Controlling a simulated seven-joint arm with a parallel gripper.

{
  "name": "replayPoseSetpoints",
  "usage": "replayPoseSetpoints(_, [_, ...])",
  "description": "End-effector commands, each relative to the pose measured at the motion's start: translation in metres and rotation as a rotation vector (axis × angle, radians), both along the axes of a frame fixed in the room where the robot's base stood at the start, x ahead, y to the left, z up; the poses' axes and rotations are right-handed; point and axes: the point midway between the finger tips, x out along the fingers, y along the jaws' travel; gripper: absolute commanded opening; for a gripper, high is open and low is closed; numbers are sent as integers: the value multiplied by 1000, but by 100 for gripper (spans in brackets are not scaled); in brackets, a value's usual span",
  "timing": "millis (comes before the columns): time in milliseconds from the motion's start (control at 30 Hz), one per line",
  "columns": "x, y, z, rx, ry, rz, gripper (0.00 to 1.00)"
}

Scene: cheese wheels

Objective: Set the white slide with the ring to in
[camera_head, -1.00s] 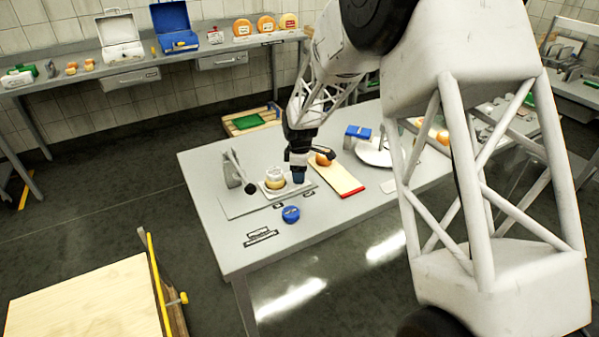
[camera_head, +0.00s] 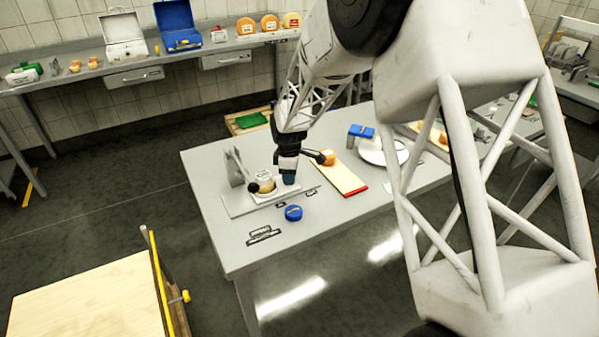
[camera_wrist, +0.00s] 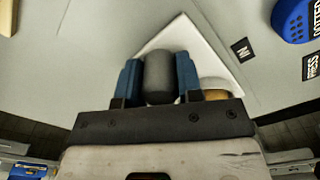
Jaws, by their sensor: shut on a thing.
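The white slide (camera_head: 262,199) lies on the grey base plate of the press on the table. It carries a pale round mould or ring (camera_head: 266,181) with something yellowish in it. My gripper (camera_head: 288,180) is low over the right end of the slide. In the wrist view my gripper's blue fingers (camera_wrist: 158,82) are shut on a dark grey upright knob (camera_wrist: 159,78), with the white slide (camera_wrist: 186,38) beneath. Part of the ring (camera_wrist: 218,86) shows beside the right finger; the rest is hidden. A small "IN" label (camera_wrist: 240,50) lies beside the slide.
The press's lever ball (camera_head: 264,181) is close to the ring's left side. A board with a red end (camera_head: 342,179) and a white round plate (camera_head: 376,152) are to the right.

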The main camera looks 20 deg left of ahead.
Motion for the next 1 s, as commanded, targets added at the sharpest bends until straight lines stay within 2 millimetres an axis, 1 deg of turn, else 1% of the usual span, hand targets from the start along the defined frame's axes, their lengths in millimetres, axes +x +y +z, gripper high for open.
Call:
replayPoseSetpoints(33, [-7, 8, 1, 0, -1, 3, 0])
replayPoseSetpoints(200, [-29, 30, 1, 1, -1, 3, 0])
replayPoseSetpoints(333, [-42, 43, 1, 1, -1, 2, 0])
replayPoseSetpoints(500, [-48, 48, 1, 1, -1, 0, 0])
replayPoseSetpoints(733, [-49, 49, 1, 1, 0, 1, 0])
replayPoseSetpoints(767, [-49, 49, 1, 1, 0, 2, 35])
replayPoseSetpoints(900, [-49, 49, 0, 1, 0, 1, 56])
replayPoseSetpoints(933, [-49, 49, 0, 1, 0, 1, 59])
replayPoseSetpoints(1000, [-48, 48, 0, 1, 0, 1, 59])
